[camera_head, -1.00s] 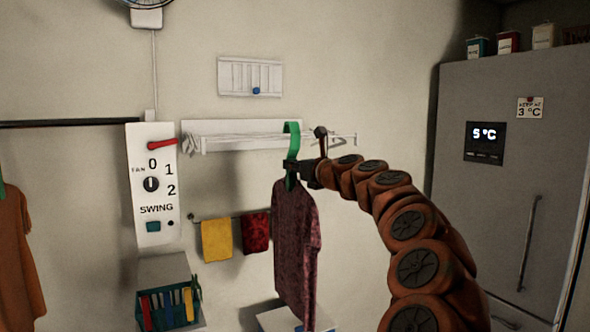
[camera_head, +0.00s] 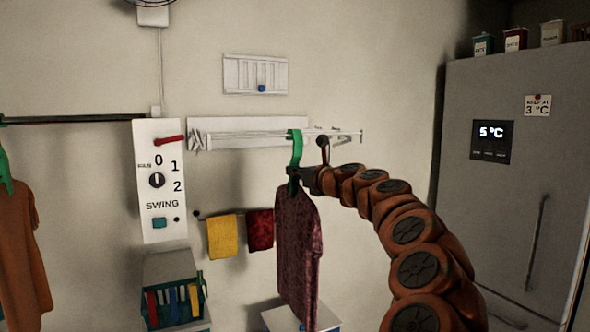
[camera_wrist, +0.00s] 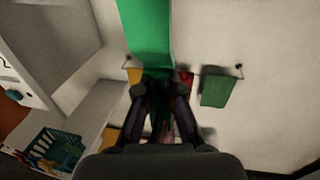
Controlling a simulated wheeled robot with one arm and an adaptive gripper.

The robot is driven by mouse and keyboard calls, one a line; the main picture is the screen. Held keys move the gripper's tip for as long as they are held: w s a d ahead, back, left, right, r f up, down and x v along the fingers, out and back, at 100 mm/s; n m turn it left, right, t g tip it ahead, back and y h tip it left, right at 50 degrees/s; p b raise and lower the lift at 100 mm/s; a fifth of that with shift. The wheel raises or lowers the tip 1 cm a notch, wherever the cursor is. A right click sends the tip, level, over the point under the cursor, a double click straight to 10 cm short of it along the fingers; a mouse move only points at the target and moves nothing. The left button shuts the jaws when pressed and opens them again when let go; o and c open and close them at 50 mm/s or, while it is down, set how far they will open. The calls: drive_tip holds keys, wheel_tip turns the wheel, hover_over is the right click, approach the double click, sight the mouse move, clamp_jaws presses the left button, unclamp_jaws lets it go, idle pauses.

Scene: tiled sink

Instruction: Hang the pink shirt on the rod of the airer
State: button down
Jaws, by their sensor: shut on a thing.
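The pink shirt (camera_head: 299,245), a dark mottled pink, hangs upright below my gripper on a green hanger (camera_head: 295,150). My gripper (camera_head: 300,176) is shut on the hanger just under its hook. The hook top overlaps the front bars of the white airer (camera_head: 232,138) on the wall; I cannot tell whether it touches a rod. In the wrist view the green hanger (camera_wrist: 146,35) rises from between the fingers of my gripper (camera_wrist: 160,105), and the shirt is mostly hidden behind them.
An orange shirt (camera_head: 20,250) hangs on a dark rail (camera_head: 75,119) at left. Below the airer hang a yellow cloth (camera_head: 222,237) and a red cloth (camera_head: 260,230). A switch panel (camera_head: 158,215) stands left of the airer, a teal basket (camera_head: 172,305) lower left, a grey fridge (camera_head: 515,215) right.

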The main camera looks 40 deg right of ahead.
drive_tip(key=c, duration=1.2)
unclamp_jaws()
drive_tip(key=shift+c, duration=0.2)
drive_tip(key=s+a, duration=0.1)
drive_tip(key=s, duration=1.1)
drive_tip(key=shift+a, duration=0.35)
